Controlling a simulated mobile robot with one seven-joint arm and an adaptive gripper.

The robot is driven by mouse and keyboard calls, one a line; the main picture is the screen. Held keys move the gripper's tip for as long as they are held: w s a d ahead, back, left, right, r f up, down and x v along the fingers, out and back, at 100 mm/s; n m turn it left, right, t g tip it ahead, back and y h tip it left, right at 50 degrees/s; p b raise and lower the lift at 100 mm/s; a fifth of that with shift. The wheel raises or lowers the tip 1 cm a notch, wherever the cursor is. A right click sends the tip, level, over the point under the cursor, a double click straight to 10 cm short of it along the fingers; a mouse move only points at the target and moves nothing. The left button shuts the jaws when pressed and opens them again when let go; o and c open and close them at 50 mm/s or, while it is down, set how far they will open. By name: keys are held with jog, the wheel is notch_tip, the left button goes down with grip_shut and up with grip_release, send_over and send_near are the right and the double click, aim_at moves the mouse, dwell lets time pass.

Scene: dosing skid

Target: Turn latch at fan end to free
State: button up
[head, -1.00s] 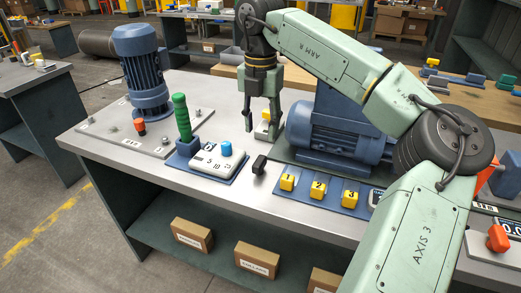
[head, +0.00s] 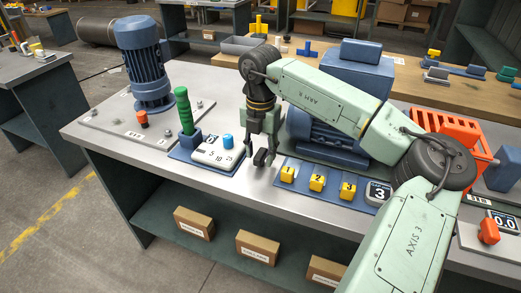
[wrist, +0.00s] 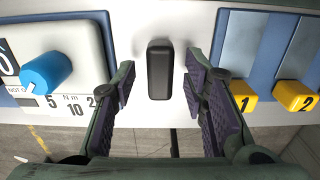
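A small black upright block (head: 262,157) stands on the grey bench top; in the wrist view this black block (wrist: 160,69) lies between my fingertips. It may be the latch, but I cannot tell for sure, as it carries no label. My gripper (head: 262,150) is open and points down at the block. In the wrist view the gripper (wrist: 160,88) has a finger on each side of the block, with visible gaps. The blue motor (head: 327,135) is just behind and right of my gripper, partly hidden by my arm.
Left is a panel with a blue knob (wrist: 46,72) and a green-handled lever (head: 184,108). Right are yellow numbered blocks (head: 317,183) on a blue plate. A tall blue motor (head: 146,65) stands at back left. An orange rack (head: 452,130) is at right.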

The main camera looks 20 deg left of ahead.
grip_shut()
dwell(0.3)
jog(key=shift+n+b, duration=0.4)
jog(key=shift+b, duration=0.05)
jog(key=n+b, duration=0.2)
jog(key=n, duration=0.1)
jog(key=shift+f, duration=0.1)
jog(key=n+b, duration=0.1)
jog(key=n, duration=0.3)
jog(key=shift+n+b, duration=0.3)
jog(key=n, duration=0.4)
jog(key=shift+b, duration=0.35)
jog(key=n, duration=0.5)
jog(key=shift+n, duration=0.4)
grip_release()
